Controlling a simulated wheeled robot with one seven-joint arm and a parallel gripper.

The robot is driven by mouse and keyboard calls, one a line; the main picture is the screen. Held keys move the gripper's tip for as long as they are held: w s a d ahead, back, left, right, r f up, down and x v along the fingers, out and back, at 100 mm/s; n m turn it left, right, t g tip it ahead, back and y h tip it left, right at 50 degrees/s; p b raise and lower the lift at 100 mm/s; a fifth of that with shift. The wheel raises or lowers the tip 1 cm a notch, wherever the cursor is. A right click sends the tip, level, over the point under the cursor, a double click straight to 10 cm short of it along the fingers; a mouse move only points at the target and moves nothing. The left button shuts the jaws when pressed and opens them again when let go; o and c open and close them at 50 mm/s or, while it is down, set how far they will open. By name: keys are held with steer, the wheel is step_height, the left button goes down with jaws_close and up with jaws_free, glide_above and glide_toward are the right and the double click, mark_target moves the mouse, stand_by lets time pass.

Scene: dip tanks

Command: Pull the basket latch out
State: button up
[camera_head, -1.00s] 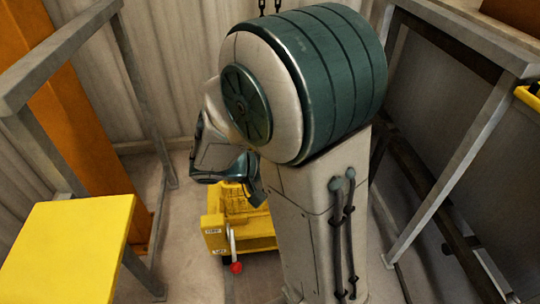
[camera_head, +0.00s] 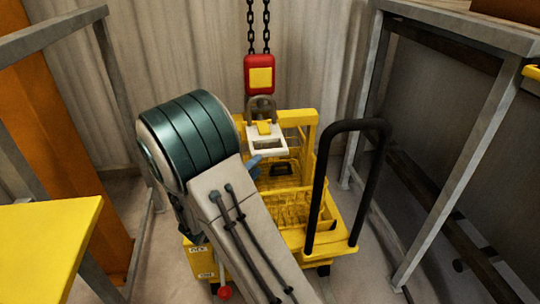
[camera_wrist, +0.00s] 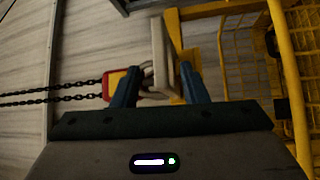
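A white rectangular piece with an opening (camera_head: 268,146), possibly the latch, sits at the top of the yellow basket (camera_head: 312,128). It carries a small yellow tab (camera_head: 264,127). A grey hook or shackle (camera_head: 261,103) is just above it. In the wrist view the white piece (camera_wrist: 160,55) and the grey hook (camera_wrist: 147,76) show between and beyond my fingertips. My gripper (camera_wrist: 160,82) is open, its two blue fingers apart, with no clear contact visible. In the head view one blue finger (camera_head: 255,166) shows just below the white piece; my arm hides the rest.
A red and yellow hoist block (camera_head: 259,75) hangs on two chains above the hook. A black hoop handle (camera_head: 318,185) rises at the basket's right. Grey frames stand at left and right, and a yellow panel (camera_head: 45,245) is at the lower left.

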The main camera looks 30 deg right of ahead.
mark_target(270, 152)
steer(key=b+x, duration=0.1)
steer(key=x, duration=0.6)
steer(key=shift+w+d, duration=0.25)
steer(key=shift+d, duration=0.1)
